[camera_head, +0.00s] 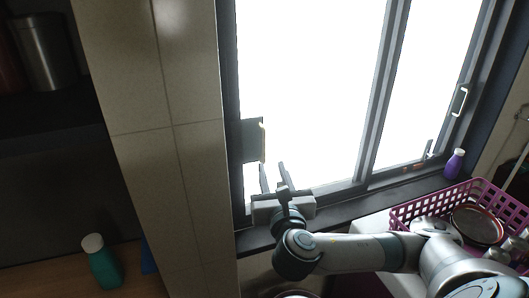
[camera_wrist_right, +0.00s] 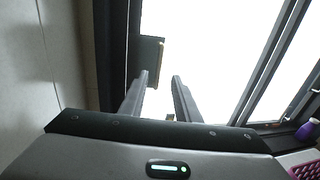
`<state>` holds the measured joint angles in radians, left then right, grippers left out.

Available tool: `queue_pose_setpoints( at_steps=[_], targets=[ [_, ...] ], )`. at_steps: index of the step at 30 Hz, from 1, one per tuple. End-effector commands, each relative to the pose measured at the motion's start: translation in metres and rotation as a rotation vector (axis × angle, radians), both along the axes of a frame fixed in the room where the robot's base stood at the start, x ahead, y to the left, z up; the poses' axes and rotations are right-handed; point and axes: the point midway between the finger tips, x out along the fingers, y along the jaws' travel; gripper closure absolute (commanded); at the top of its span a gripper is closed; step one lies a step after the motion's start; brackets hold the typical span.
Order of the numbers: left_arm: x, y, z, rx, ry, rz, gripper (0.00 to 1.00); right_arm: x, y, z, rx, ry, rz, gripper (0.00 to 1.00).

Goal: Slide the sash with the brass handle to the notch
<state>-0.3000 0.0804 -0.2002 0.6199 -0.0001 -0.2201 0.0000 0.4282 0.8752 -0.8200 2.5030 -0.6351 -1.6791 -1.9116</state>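The window's left sash (camera_head: 381,90) shows its dark upright bar near the middle of the window. A thin brass-coloured handle (camera_head: 262,142) stands on a dark plate (camera_head: 249,142) at the window's left edge. The handle also shows in the wrist view (camera_wrist_right: 160,62), just beyond the fingertips. My right gripper (camera_head: 273,172) is open and empty, below and slightly right of the handle, pointing up toward it. In the wrist view its two fingers (camera_wrist_right: 160,78) are apart, with bright glass between them. I cannot make out the notch. My left gripper is out of view.
A pale bar handle (camera_head: 460,100) is on the right frame. A purple bottle (camera_head: 454,164) stands on the sill, near a purple basket (camera_head: 400,218) with dishes. A tiled wall (camera_head: 180,120) borders the window's left. A teal bottle (camera_head: 104,264) stands on a wooden surface.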

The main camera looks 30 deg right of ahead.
Motion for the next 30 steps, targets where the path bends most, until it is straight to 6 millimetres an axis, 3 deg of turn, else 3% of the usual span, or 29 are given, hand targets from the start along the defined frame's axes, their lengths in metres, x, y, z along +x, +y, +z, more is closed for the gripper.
queue_pose_setpoints(
  at_steps=[1, 21, 30],
  targets=[
    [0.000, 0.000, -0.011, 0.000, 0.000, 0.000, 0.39, 0.003, -0.002, -0.005, -0.001, -0.004, -0.001, 0.70],
    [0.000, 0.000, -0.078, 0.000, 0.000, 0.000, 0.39, 0.043, -0.021, -0.003, -0.001, -0.002, 0.000, 0.70],
    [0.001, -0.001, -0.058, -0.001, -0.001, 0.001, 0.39, 0.087, -0.041, 0.003, -0.001, 0.002, -0.003, 0.70]
  ],
)
